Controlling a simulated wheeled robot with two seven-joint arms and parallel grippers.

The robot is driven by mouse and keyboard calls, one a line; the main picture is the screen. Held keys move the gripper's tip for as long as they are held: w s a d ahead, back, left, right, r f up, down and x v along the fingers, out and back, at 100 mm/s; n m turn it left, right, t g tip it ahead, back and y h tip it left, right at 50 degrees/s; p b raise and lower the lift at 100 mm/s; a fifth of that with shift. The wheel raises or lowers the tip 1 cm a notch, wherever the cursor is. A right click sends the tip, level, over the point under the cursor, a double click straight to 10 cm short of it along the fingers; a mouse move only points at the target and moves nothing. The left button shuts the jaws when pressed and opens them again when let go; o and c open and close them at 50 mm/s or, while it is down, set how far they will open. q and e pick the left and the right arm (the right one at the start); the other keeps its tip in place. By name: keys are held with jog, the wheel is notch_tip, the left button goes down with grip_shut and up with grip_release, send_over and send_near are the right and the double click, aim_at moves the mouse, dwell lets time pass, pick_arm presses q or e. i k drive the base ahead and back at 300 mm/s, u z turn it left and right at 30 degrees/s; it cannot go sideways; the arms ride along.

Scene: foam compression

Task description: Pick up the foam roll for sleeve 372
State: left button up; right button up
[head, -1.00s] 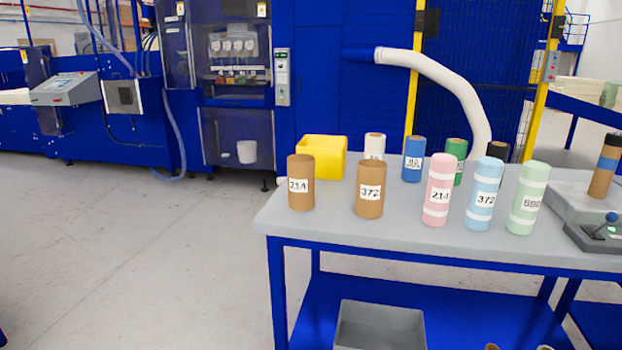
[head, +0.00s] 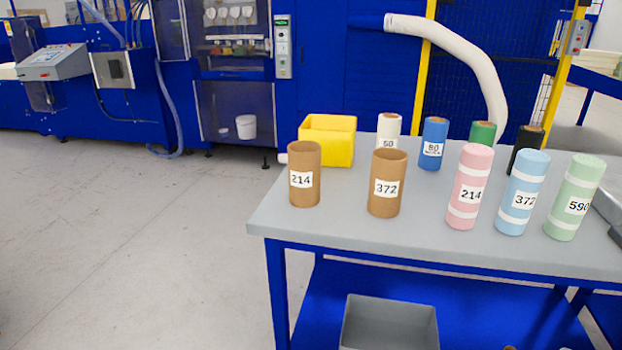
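The light blue foam roll labelled 372 (head: 523,193) stands upright on the grey table top, between a pink foam roll labelled 214 (head: 469,187) and a green foam roll labelled 590 (head: 575,197). The brown cardboard sleeve labelled 372 (head: 387,184) stands upright to the left of the rolls. Another brown sleeve labelled 214 (head: 304,174) stands further left. Neither of my grippers shows in the head view.
The grey table (head: 345,226) has blue legs and a lower shelf with a grey bin (head: 390,322). Behind the sleeves and rolls stand a yellow box (head: 327,141) and white (head: 389,126), blue (head: 433,144), dark green (head: 482,132) and black (head: 526,146) cylinders. The floor to the left is clear.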

aim_at(530, 168)
jog(key=u, duration=1.4)
jog(key=k, duration=1.15)
jog(key=z, duration=1.9)
jog(key=i, duration=0.5)
